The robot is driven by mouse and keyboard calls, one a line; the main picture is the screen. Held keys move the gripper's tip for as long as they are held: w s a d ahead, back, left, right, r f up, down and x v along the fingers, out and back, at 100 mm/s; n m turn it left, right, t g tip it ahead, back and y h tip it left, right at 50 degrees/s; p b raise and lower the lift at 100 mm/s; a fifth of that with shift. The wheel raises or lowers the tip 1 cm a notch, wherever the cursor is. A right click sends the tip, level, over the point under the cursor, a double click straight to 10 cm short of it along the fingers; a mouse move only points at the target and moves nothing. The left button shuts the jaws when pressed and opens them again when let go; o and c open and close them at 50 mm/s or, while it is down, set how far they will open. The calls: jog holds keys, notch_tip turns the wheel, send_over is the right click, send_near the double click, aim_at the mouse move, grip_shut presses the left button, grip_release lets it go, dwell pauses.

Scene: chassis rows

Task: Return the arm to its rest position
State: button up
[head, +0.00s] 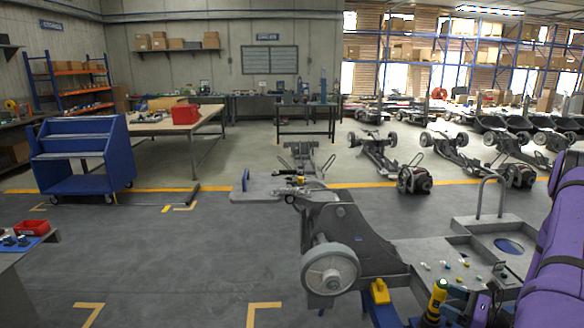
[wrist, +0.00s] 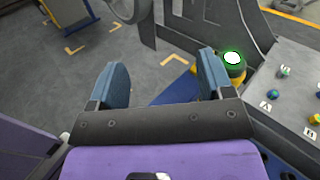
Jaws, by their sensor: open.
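My gripper (wrist: 162,64) shows in the wrist view with its two blue-grey fingers spread wide and nothing between them. Grey floor shows through the gap. A yellow device with a lit green top (wrist: 233,62) stands just right of the right finger, apart from it as far as I can tell. It also shows in the head view (head: 436,298). My purple arm (head: 556,245) fills the right edge of the head view; the fingers cannot be made out there.
A grey chassis with a wheel (head: 330,270) stands close in front. A grey panel with coloured, lettered knobs (wrist: 285,95) lies right of my gripper. A blue cart (head: 85,155) and a workbench with a red box (head: 186,114) stand farther left. The floor at left centre is clear.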

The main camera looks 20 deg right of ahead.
jog(key=w+a+r+n+g+y, duration=0.1)
jog(key=a+r+n+g, duration=0.65)
jog(key=a+r, duration=0.4)
jog(key=w+a+r+n+g+y, duration=0.15)
jog(key=a+r+n+g, duration=0.6)
jog(key=r, duration=0.75)
jog(key=s+a+r+n+t+h, duration=0.2)
jog(key=s+a+r+n+h, duration=0.3)
jog(key=s+r, duration=0.3)
jog(key=s+a+r+n+t+h, duration=0.3)
jog(key=s+a+r+n+h, duration=0.3)
jog(key=s+a+r+n, duration=0.1)
jog(key=shift+s+r+n, duration=0.7)
jog(key=shift+r, duration=0.2)
jog(key=shift+h, duration=0.25)
